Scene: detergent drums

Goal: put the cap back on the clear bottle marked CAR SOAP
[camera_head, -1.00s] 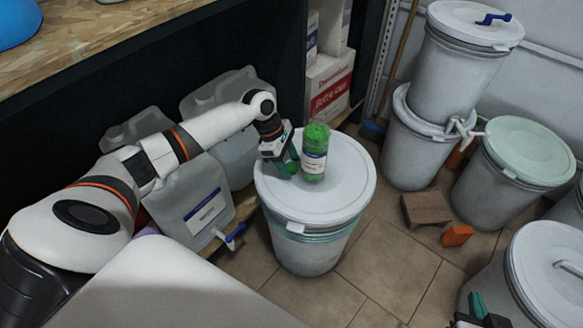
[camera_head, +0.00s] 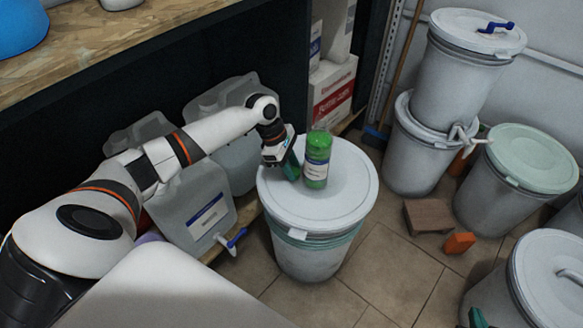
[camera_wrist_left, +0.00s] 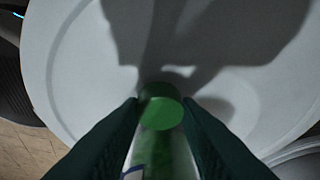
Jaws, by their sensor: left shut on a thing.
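The clear bottle (camera_head: 317,168) with green contents and a pale label stands upright on the white drum lid (camera_head: 350,185). Its lettering is too small to read. My left gripper (camera_head: 294,172) is just left of the bottle, low over the lid. Below the cap in that view, part of the bottle (camera_wrist_left: 158,150) shows between the fingers. Only a bit of my right gripper (camera_head: 478,318) shows at the lower right edge; its jaws are cut off.
Large jugs (camera_head: 198,205) stand on the low shelf behind my left arm. Stacked white buckets (camera_head: 462,80) and a green-lidded bucket (camera_head: 530,158) stand at the right. A brown block (camera_head: 427,215) and an orange block (camera_head: 459,243) lie on the floor. The lid right of the bottle is clear.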

